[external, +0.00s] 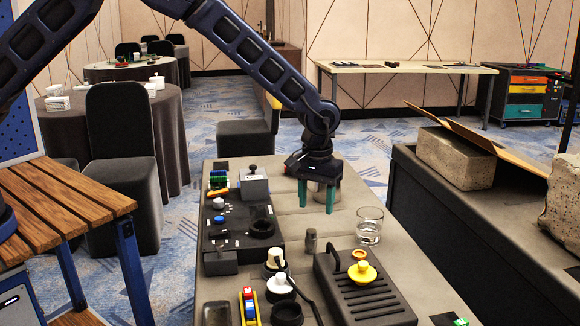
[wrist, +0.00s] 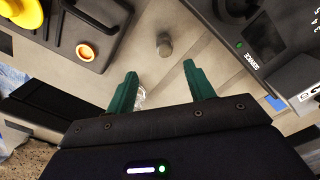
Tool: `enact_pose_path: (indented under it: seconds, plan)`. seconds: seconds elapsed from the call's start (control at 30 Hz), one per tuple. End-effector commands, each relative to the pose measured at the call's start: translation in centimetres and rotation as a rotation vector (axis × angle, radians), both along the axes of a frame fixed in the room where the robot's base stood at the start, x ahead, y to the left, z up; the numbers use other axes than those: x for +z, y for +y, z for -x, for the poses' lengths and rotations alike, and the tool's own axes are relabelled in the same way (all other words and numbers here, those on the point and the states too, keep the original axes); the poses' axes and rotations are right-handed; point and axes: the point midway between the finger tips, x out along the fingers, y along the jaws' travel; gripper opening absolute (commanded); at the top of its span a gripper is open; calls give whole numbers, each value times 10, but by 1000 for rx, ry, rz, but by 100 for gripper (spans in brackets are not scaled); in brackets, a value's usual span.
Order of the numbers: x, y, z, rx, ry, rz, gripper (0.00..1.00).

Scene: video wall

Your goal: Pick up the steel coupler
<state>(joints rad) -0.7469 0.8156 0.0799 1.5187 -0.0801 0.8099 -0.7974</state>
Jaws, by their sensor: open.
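A small grey metal cylinder, which looks like the steel coupler (external: 311,240), stands on the table between the black panel and the ribbed black tray. In the wrist view the coupler (wrist: 164,43) is beyond my fingertips, roughly centred between them. My gripper (external: 317,204) points down above the table, behind the coupler in the external view. Its green fingers (wrist: 161,70) are spread apart, with nothing held. A grey-tan round object shows partly behind the fingers in the external view; I cannot tell what it is.
A clear glass (external: 369,226) stands right of the coupler. The ribbed tray (external: 375,300) with a yellow knob (external: 362,272) lies at front right. The black panel (external: 240,224) with knobs and buttons is on the left. Bare tabletop lies around the coupler.

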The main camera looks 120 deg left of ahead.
Motion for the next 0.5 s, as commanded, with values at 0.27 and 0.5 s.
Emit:
enact_pose_path:
  seconds: [0.27, 0.5]
  plan:
    - [-30, 0, 1, 1, 2, 2, 53]
    - [-56, 0, 2, 1, 1, 1, 53]
